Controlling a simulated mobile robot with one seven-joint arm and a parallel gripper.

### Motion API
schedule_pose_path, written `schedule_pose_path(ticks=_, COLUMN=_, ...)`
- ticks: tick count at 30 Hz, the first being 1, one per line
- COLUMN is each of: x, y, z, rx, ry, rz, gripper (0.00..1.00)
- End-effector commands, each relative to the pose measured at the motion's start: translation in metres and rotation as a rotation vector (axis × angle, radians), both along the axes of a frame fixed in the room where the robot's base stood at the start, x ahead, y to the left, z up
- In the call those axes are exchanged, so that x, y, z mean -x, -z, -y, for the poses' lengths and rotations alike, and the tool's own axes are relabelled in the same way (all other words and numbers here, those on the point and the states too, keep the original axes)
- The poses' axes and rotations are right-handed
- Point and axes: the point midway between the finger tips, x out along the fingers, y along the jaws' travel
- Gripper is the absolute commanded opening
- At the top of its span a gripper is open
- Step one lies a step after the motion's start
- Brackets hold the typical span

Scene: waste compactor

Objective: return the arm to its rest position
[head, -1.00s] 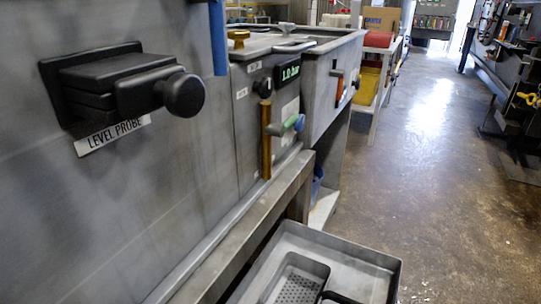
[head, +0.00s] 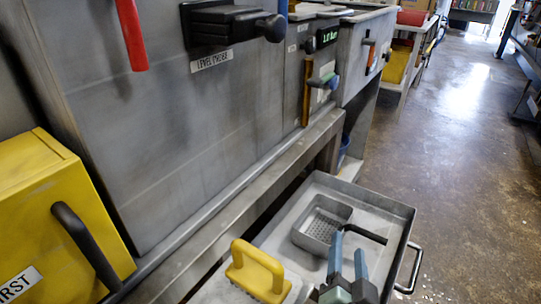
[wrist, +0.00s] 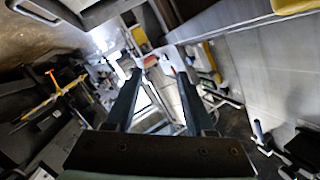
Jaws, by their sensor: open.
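My gripper (head: 348,248) shows at the bottom of the head view, in front of part of the open metal tray (head: 399,212). Its two blue-grey fingers point up in the picture. In the wrist view my gripper (wrist: 159,78) has its fingers apart with nothing between them. The rest of my arm is mostly outside the head view.
A yellow-handled tool (head: 257,270) and a perforated basket (head: 322,220) are in the tray. A yellow box (head: 50,200) stands at left. The black LEVEL PROBE fixture (head: 232,25) juts from the grey machine wall. The floor (head: 460,150) at right is clear.

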Motion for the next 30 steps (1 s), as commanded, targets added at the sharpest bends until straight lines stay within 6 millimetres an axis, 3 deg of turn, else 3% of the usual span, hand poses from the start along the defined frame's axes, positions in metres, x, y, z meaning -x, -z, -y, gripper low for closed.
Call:
schedule_pose_path(ticks=1, x=-0.009, y=-0.031, z=-0.005, rx=0.054, ry=-0.021, rz=0.05, gripper=0.54)
schedule_pose_path(ticks=4, x=-0.022, y=-0.092, z=-0.018, rx=0.17, ry=-0.056, rz=0.151, gripper=0.54)
schedule_pose_path(ticks=8, x=-0.026, y=-0.184, z=-0.044, rx=0.329, ry=-0.09, rz=0.311, gripper=0.54)
schedule_pose_path(ticks=11, x=-0.017, y=-0.253, z=-0.067, rx=0.44, ry=-0.098, rz=0.442, gripper=0.54)
schedule_pose_path(ticks=15, x=0.011, y=-0.34, z=-0.098, rx=0.567, ry=-0.086, rz=0.624, gripper=0.54)
schedule_pose_path(ticks=22, x=0.084, y=-0.448, z=-0.134, rx=0.701, ry=-0.012, rz=0.897, gripper=0.54)
schedule_pose_path(ticks=24, x=0.082, y=-0.474, z=-0.132, rx=0.706, ry=-0.009, rz=0.887, gripper=0.54)
schedule_pose_path(ticks=30, x=0.081, y=-0.525, z=-0.132, rx=0.704, ry=-0.012, rz=0.883, gripper=0.54)
